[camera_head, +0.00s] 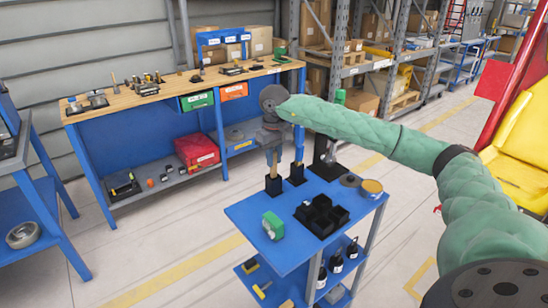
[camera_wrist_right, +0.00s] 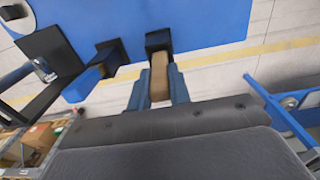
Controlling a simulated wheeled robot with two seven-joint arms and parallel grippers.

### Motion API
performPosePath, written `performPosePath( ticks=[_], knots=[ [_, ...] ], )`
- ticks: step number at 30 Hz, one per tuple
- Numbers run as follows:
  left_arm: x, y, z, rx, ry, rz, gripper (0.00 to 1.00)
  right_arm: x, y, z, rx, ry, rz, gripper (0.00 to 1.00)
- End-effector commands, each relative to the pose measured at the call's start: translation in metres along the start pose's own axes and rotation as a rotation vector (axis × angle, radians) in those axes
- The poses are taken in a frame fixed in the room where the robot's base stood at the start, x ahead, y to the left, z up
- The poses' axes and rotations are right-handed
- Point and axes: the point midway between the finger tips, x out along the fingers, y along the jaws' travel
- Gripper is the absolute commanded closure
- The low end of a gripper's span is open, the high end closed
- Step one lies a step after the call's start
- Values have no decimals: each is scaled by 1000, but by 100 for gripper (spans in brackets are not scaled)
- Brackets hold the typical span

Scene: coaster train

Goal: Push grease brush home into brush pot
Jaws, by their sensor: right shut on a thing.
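My right gripper (camera_head: 273,156) points down over the back left of the blue cart top. It is shut on the grease brush, whose tan wooden handle (camera_wrist_right: 159,76) shows between the two blue fingers in the wrist view. The handle's lower end meets the black brush pot (camera_wrist_right: 157,40), which also stands on the cart in the head view (camera_head: 273,186). The brush looks roughly upright and in line with the pot. Its bristles are hidden, and how deep it sits cannot be told. My left gripper is in neither view.
Close by, a second black holder (camera_head: 297,175) carries a blue-handled tool (camera_head: 299,143). A dark tool (camera_head: 326,158) stands to its right. The blue cart top (camera_head: 255,208) also bears a black divided tray (camera_head: 321,215), a green object (camera_head: 273,225) and a round tin (camera_head: 372,187). A workbench (camera_head: 165,98) stands behind.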

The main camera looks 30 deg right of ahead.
Motion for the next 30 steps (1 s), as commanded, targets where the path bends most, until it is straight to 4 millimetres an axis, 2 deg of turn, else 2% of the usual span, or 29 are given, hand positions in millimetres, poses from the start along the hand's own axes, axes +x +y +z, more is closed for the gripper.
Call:
performPosePath(
  ticks=[18,19,22,23,29,30],
  knots=[
    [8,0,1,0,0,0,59,11,0,0,0,0,0,100],
    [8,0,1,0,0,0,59,10,0,0,0,0,0,79],
    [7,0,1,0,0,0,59,10,0,0,0,0,0,59],
    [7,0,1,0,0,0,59,10,0,0,0,0,0,55],
    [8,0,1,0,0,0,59,10,0,0,0,0,0,55],
    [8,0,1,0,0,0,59,10,0,0,0,0,0,47]
  ],
)
